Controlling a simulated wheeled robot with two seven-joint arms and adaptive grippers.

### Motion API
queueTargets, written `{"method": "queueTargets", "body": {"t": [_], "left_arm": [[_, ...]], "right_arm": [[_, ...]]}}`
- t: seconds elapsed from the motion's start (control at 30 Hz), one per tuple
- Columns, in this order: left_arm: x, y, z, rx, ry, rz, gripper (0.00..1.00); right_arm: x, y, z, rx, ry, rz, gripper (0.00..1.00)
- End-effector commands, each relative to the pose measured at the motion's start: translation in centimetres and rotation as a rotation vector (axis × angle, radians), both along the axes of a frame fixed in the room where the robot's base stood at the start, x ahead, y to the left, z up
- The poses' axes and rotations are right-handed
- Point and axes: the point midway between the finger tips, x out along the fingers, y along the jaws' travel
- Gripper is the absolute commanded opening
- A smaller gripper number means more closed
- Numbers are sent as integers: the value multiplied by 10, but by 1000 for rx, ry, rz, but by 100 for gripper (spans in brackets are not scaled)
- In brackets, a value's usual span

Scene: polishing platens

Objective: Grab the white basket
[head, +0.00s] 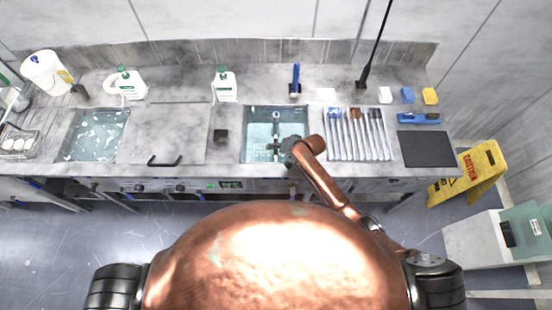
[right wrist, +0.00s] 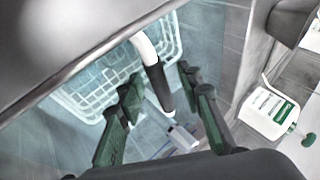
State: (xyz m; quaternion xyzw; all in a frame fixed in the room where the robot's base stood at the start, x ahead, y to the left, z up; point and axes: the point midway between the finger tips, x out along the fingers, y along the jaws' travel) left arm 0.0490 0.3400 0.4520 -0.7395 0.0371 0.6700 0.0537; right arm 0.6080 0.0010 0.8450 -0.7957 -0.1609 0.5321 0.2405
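The white basket (right wrist: 70,98) has a grid of slots and sits in the teal water of the middle sink (head: 247,135). A white handle with a black grip (right wrist: 157,88) rises beside or from it; I cannot tell where its lower end joins. My right gripper (right wrist: 165,100) points down over this sink, its green-padded fingers apart, one on each side of the handle. It seems not to be closed on it. In the head view the right gripper (head: 279,151) is small, at the sink's front part. My left gripper is not in view.
A green-labelled white bottle (head: 225,85) stands behind the sink. A row of thin tools (head: 358,135) lies on the right, beside a dark mat (head: 426,149). Another water-filled sink (head: 95,136) is on the left. A yellow caution sign (head: 470,172) stands on the floor at right.

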Motion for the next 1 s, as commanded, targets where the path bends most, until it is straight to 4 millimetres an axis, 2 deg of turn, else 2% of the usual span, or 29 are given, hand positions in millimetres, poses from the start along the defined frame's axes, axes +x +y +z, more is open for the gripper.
{"method": "queueTargets", "body": {"t": [0.23, 0.7, 1.0], "left_arm": [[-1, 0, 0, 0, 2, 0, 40], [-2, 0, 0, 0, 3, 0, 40], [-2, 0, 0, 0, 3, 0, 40]], "right_arm": [[0, 0, -1, 1, 0, 0, 32], [0, 0, -1, 0, 1, -1, 0], [0, 0, -1, 0, 1, -1, 0]]}}
